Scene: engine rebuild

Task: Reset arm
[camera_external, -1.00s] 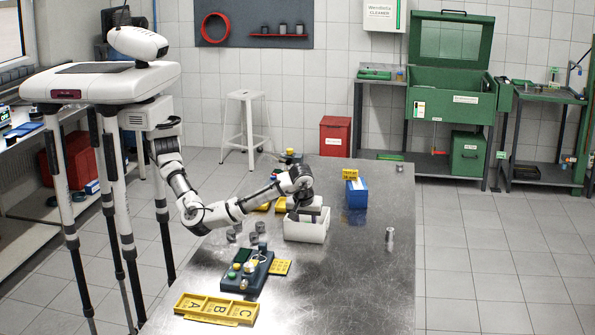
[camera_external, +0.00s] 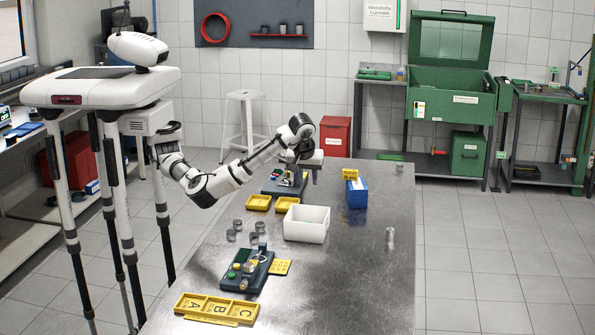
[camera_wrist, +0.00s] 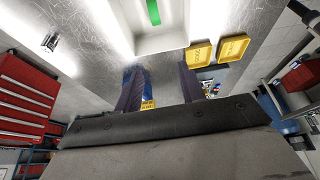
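My arm reaches out over the metal table (camera_external: 345,285) from the left, its elbow bent. My gripper (camera_external: 303,174) hangs above the table's far part, behind the white bin (camera_external: 306,234), with its fingers down. In the wrist view, the two dark fingers of my gripper (camera_wrist: 160,78) stand apart with nothing held between them. The white bin also shows in the wrist view (camera_wrist: 165,43), with a green item (camera_wrist: 154,12) inside it.
A blue box (camera_external: 357,194) stands right of my gripper. Two yellow trays (camera_external: 259,203) lie left of the bin. A dark fixture (camera_external: 284,188) is beneath my gripper. Several grey cylinders (camera_external: 254,238), a dark board (camera_external: 236,281) and the A-B-C tray (camera_external: 205,309) lie nearer. The right side is mostly clear.

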